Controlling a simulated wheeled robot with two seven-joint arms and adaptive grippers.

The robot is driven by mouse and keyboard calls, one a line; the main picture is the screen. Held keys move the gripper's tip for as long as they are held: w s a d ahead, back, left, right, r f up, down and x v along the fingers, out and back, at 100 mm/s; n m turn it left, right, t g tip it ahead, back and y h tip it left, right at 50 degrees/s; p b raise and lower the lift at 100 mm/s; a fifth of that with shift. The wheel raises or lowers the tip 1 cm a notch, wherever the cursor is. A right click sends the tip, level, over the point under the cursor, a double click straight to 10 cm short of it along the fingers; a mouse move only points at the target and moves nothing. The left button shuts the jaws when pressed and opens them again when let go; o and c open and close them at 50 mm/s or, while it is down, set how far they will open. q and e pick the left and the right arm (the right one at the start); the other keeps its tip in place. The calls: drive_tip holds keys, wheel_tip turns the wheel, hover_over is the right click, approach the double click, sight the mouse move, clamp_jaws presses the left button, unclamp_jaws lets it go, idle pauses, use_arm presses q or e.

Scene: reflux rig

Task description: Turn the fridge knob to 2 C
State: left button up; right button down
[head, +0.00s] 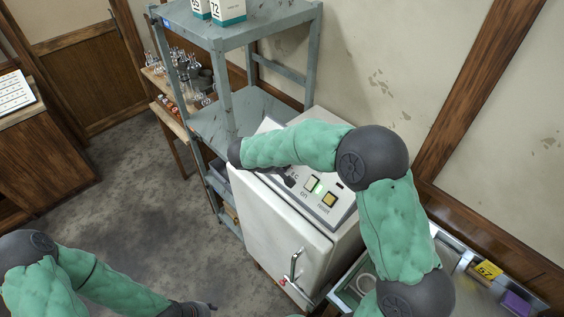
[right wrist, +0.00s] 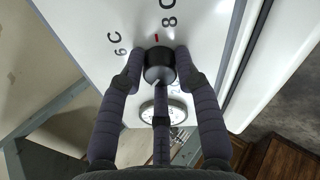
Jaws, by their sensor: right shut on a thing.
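The white fridge (head: 285,225) stands in the middle of the head view with a sloped control panel on top. A pale line shows on the knob's lower edge. My left gripper (head: 198,309) is low in the head view, partly cut off.
A round dial (right wrist: 150,110) lies near the knob. A grey metal shelf (head: 245,35) stands behind the fridge; a metal-edged bench (head: 450,250) is at right.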

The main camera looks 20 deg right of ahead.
drive_tip(key=n, duration=0.2)
drive_tip(key=n+p, duration=0.1)
drive_tip(key=shift+s+d+r+n, duration=0.1)
drive_tip(key=shift+d+n, duration=0.05)
drive_tip(key=shift+n, duration=0.25)
drive_tip(key=shift+n+p, duration=1.3)
drive_tip(key=shift+n, duration=0.7)
drive_tip(key=c, duration=1)
unclamp_jaws()
drive_tip(key=shift+o, duration=0.6)
drive_tip(key=shift+d+y, duration=0.15)
drive_tip(key=shift+y, duration=0.15)
